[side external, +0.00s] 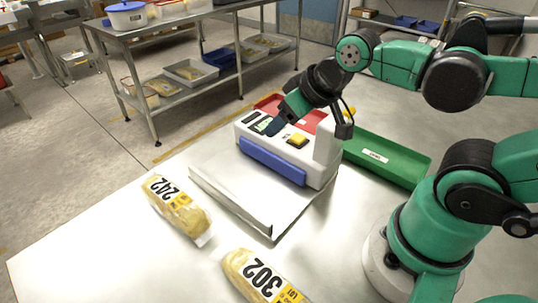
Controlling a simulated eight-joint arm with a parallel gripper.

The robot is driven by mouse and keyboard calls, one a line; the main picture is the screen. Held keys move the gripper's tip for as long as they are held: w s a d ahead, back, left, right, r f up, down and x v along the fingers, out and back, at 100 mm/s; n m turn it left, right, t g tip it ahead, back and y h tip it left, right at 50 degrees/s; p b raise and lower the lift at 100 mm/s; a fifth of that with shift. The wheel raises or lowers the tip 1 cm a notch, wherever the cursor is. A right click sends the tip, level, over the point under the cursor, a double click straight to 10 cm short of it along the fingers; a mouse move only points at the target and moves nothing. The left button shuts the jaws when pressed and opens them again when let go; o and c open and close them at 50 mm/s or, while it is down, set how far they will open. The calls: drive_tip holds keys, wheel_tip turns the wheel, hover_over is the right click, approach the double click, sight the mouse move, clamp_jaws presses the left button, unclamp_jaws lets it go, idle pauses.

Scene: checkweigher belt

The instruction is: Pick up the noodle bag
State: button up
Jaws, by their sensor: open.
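Two clear-wrapped bags of yellow noodles lie on the steel table. One noodle bag (178,207), with a label reading 242, is left of the weigher's plate. The other noodle bag (262,279), with a label reading 302, is at the front edge of the picture and partly cut off. My gripper (275,126) is open, above or in front of the weigher's housing, well away from both bags. Its fingers are small and dark here, and nothing shows between them.
The white weigher housing (326,150) has a blue front and a yellow button. Its metal plate (225,183) is bare. A green tray (400,160) is to the right and a red tray (268,103) behind. The steel table (100,252) is clear at left.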

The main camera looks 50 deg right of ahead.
drive_tip(key=shift+o, duration=0.2)
drive_tip(key=o, duration=0.7)
drive_tip(key=g, duration=0.3)
approach(172, 195)
drive_tip(key=x, duration=0.6)
drive_tip(key=shift+d+f, duration=0.1)
drive_tip(key=shift+d, duration=0.1)
drive_tip(key=shift+w+a+f, duration=0.2)
drive_tip(key=shift+a+f, duration=0.05)
drive_tip(key=shift+f, duration=0.25)
drive_tip(key=shift+x, duration=2.55)
